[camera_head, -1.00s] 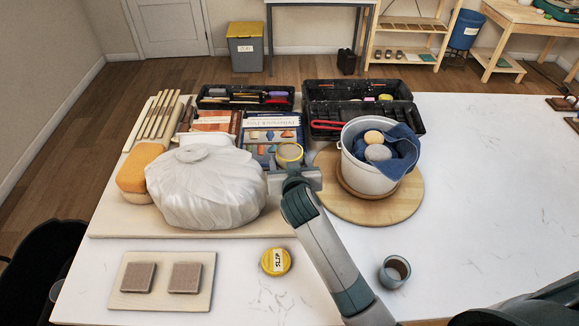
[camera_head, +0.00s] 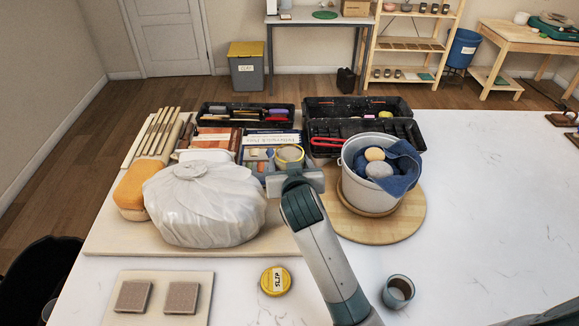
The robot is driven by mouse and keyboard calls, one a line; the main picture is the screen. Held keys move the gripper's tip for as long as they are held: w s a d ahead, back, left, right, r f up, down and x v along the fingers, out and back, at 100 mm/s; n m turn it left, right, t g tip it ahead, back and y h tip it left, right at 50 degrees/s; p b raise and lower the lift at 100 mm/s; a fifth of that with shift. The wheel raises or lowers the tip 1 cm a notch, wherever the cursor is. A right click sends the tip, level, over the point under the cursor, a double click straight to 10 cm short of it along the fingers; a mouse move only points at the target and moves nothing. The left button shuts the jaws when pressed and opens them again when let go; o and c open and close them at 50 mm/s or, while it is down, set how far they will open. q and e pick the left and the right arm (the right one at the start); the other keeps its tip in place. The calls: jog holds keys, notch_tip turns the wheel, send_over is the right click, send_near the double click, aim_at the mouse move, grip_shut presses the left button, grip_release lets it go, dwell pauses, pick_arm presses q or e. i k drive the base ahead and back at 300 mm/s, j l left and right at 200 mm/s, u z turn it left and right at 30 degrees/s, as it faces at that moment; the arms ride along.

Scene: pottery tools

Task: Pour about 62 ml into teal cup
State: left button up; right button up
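The teal cup (camera_head: 398,291) stands upright on the white table at the lower right; what is inside it is unclear. My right gripper (camera_head: 292,170), on the arm rising from the bottom edge, is over the middle of the table, left of the white bucket. It is shut on a yellow-rimmed jar (camera_head: 289,155), just beyond it; the fingers are mostly hidden. The jar looks upright, and its contents are hard to tell. A yellow lid labelled SLIP (camera_head: 275,281) lies on the table left of the cup. My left gripper is not in view.
A white bucket (camera_head: 361,192) with a blue cloth stands on a round wooden board (camera_head: 407,222). A wrapped white bag (camera_head: 205,205) and an orange sponge (camera_head: 131,190) sit at left. Black toolboxes (camera_head: 365,137) stand behind.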

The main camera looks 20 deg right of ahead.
aim_at(399, 290)
jog(key=k+z, duration=0.3)
jog(key=k, duration=0.15)
jog(key=k+z, duration=0.3)
jog(key=k, duration=0.15)
